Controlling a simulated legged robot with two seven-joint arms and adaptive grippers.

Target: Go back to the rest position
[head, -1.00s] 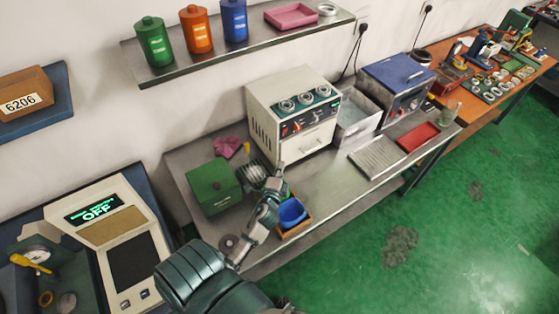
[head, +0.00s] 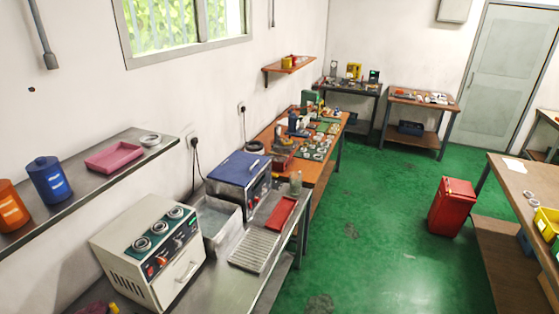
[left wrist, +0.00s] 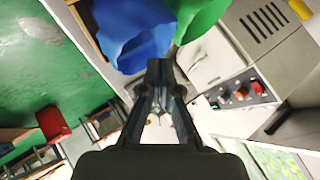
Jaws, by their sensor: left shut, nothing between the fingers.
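My left gripper (left wrist: 160,68) shows only in the left wrist view, where its two dark fingers are shut together with nothing between them. Just beyond the fingertips is a blue item (left wrist: 135,35), soft or bowl-like in shape. A green item (left wrist: 200,15) lies beside it at the top edge. I cannot tell how far the fingertips are from either one. Neither of my grippers shows in the head view, and my right gripper is in no view.
In the head view a white machine (head: 150,245) with dials stands on the steel bench beside a metal basin (head: 217,218) and a blue-lidded unit (head: 240,168). A red tray (head: 281,212) lies near the bench edge. A red bin (head: 452,207) stands on the open green floor (head: 370,235).

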